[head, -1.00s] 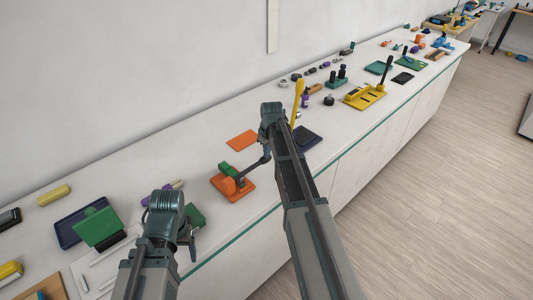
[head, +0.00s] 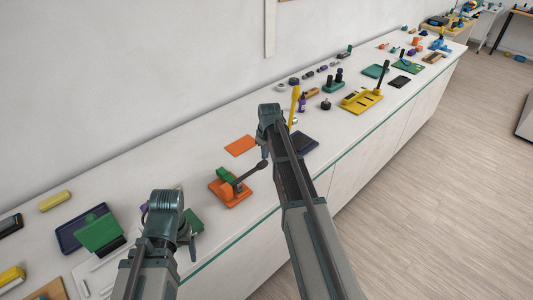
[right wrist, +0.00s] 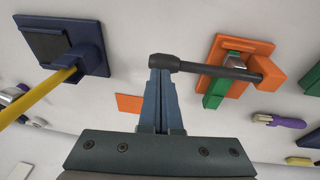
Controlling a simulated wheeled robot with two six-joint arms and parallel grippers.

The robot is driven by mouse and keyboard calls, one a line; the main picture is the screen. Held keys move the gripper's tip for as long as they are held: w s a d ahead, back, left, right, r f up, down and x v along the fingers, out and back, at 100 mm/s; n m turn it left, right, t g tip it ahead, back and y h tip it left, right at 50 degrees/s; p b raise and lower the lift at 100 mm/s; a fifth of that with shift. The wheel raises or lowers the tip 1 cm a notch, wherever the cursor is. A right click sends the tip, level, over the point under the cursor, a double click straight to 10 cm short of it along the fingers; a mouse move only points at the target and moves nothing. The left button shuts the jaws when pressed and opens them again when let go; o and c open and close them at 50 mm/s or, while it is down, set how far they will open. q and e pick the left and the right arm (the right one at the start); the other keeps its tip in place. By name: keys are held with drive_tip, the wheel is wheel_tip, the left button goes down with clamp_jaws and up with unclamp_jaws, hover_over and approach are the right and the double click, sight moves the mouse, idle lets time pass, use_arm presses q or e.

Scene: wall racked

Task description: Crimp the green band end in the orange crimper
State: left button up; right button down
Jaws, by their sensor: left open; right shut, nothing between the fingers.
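The orange crimper (head: 238,196) stands on the counter, with a dark lever (head: 247,173) reaching out towards my right gripper. A green piece (head: 223,173) sits at its far left side; in the right wrist view the green piece (right wrist: 214,94) lies against the orange base (right wrist: 226,51). I cannot tell whether it is the band end. My right gripper (head: 264,153) is shut and empty close to the lever's knob. In the right wrist view its fingertips (right wrist: 160,73) are at the knob (right wrist: 163,62); contact is unclear. My left gripper (head: 191,246) is open over the near counter edge.
A flat orange plate (head: 240,145) lies behind the crimper, and a dark blue base (head: 302,143) with a yellow lever (head: 295,103) stands to its right. A green block (head: 193,221) is beside my left gripper.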

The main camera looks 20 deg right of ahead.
drive_tip(key=p+v, duration=0.9)
drive_tip(key=v, duration=0.1)
drive_tip(key=shift+w+d+r, duration=0.2)
drive_tip(key=shift+d+r, duration=0.2)
drive_tip(key=shift+d, duration=0.1)
idle(0.4)
